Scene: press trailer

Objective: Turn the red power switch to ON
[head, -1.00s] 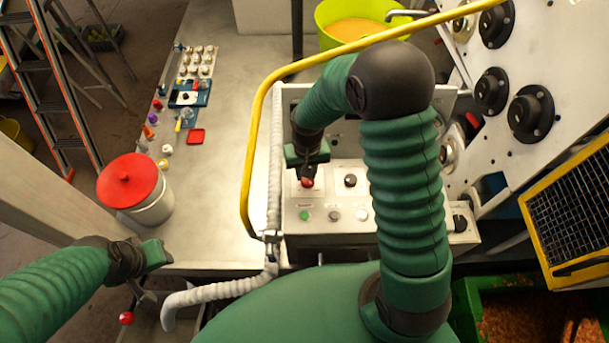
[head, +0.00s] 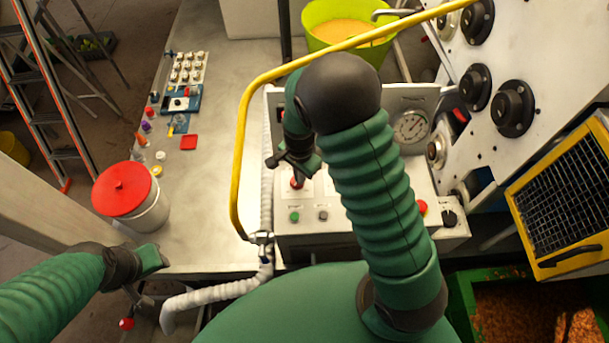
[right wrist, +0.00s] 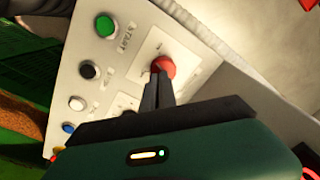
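The red power switch (head: 297,183) is a small round red knob on a white plate on the sloping control panel. It also shows in the right wrist view (right wrist: 163,67). My right gripper (head: 298,176) points down onto it. In the right wrist view its two dark fingers (right wrist: 159,88) are close together and meet the knob, seemingly closed on its grip. The fingers and my right arm hide part of the knob and panel. I cannot read the ON mark or the switch position. My left gripper (head: 158,260) is away at the lower left, empty; its finger gap is unclear.
The panel (head: 320,226) has a green START button (right wrist: 105,26) and several other buttons. A yellow rail (head: 240,165) curves around its left side. A pressure gauge (head: 411,127) stands behind. A red-lidded pot (head: 123,189) is on the bench at left.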

